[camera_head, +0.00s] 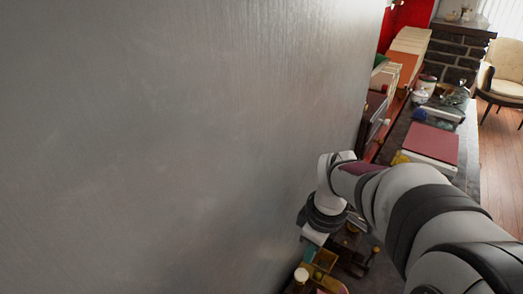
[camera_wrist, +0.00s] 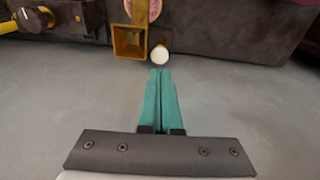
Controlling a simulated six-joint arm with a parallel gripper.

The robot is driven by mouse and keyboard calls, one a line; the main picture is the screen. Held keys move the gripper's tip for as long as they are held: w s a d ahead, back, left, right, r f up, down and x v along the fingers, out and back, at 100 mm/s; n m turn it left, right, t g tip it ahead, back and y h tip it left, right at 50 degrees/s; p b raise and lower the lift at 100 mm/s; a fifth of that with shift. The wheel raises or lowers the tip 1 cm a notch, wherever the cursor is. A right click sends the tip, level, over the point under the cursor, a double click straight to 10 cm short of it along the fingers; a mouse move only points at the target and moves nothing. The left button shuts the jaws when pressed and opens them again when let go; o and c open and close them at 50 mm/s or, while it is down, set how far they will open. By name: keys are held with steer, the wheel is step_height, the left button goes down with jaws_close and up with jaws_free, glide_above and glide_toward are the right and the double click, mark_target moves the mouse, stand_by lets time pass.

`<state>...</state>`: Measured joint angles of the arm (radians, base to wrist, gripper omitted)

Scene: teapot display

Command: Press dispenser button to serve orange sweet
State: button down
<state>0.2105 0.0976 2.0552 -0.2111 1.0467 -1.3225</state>
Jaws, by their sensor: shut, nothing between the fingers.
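In the wrist view, a round white button (camera_wrist: 159,54) is on the front of a dark brown case (camera_wrist: 215,35). A square gold-coloured chute (camera_wrist: 129,42) is just left of the button, with part of a pink round piece (camera_wrist: 150,8) above it. My gripper (camera_wrist: 160,72) has teal fingers pressed together with nothing between them. The fingertips appear just below the button in the picture; whether they touch it I cannot tell. In the head view a gold-coloured box (camera_head: 325,259) shows at the bottom, below my wrist. No orange sweet can be made out.
A dark knob (camera_wrist: 40,17) and a yellow bar (camera_wrist: 8,27) are at the wrist view's left. A grey wall (camera_head: 180,140) fills the head view's left. Books (camera_head: 430,146) and jars (camera_head: 421,95) stand on the shelf beyond my arm. A chair (camera_head: 503,75) is at far right.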

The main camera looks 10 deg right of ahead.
mark_target(303, 276)
steer(key=f, duration=0.7)
steer(key=shift+w+a+f, duration=0.1)
steer(key=shift+w+f, duration=0.1)
steer(key=shift+w, duration=0.15)
steer(key=shift+f, duration=1.05)
step_height(303, 276, up, 14)
steer(key=s, duration=0.1)
steer(key=shift+s+d+r, duration=0.15)
steer(key=shift+d+r, duration=0.05)
steer(key=shift+d, duration=0.05)
stand_by(0.7)
